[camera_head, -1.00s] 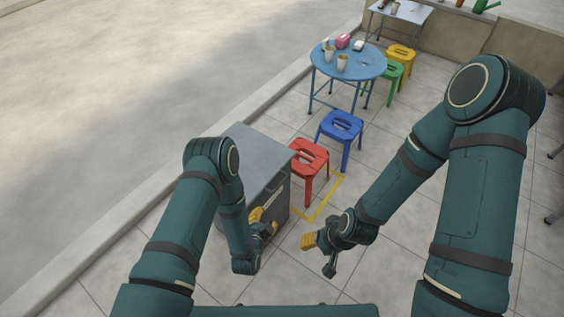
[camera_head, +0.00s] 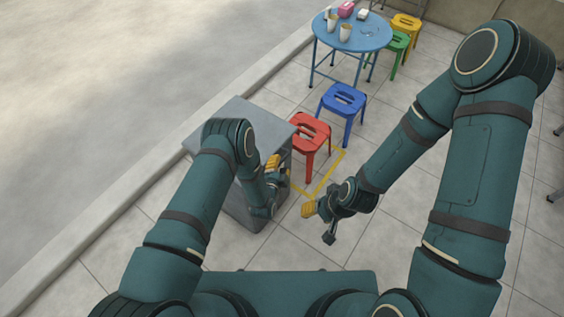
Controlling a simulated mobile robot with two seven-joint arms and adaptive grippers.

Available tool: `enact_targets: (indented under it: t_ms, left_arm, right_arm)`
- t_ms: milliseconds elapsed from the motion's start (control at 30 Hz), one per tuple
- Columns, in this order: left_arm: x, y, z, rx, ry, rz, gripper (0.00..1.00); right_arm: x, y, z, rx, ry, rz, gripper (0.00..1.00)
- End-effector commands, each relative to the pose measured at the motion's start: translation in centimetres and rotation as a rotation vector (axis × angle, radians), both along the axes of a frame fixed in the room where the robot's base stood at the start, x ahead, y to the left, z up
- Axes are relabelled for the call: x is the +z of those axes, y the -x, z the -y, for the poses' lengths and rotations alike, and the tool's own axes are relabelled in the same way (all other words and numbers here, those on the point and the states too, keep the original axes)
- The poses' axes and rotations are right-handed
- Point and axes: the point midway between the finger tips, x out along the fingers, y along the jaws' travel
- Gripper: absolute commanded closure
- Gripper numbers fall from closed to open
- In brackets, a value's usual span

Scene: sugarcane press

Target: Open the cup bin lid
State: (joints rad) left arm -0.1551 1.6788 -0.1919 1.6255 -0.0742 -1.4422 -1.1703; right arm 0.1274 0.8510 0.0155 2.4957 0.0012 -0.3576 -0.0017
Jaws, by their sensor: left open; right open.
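A grey box-shaped bin (camera_head: 207,141) with a flat lid-like top stands left of centre. Its top looks level and closed. My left arm covers much of its front and part of its top. My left gripper (camera_head: 273,170), with yellow fingertips, is open at the bin's right side, near the top edge. I cannot tell whether it touches the bin. My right gripper (camera_head: 309,208), also yellow-tipped, is open and empty over the paved floor, right of the bin.
A red stool (camera_head: 310,130) stands close to the bin's right side, with a blue stool (camera_head: 343,97) behind it. A round blue table (camera_head: 365,38) with cups is farther back, near green and yellow stools. A yellow floor marking (camera_head: 328,176) lies beside the bin.

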Motion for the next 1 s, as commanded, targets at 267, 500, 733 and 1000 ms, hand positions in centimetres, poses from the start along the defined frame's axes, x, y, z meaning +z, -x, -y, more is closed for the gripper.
enact_targets:
  t_ms: [267,500,733,1000]
  left_arm:
    - [-0.6,-2.4,0.7,0.000,0.000,0.000,0.57]
    - [-0.6,-2.6,0.7,0.000,0.000,-0.001,0.57]
    - [-0.6,-2.5,0.7,0.000,0.001,-0.001,1.00]
    - [-0.6,-2.5,0.7,0.001,0.001,-0.001,1.00]
  right_arm:
    - [-0.8,-0.2,0.0,0.000,0.001,0.004,0.53]
    - [-0.7,-0.2,0.0,0.000,0.001,0.004,0.53]
    - [-0.7,-0.2,0.0,-0.001,0.000,0.004,0.53]
    - [-0.7,-0.1,0.0,-0.001,0.000,0.004,0.53]
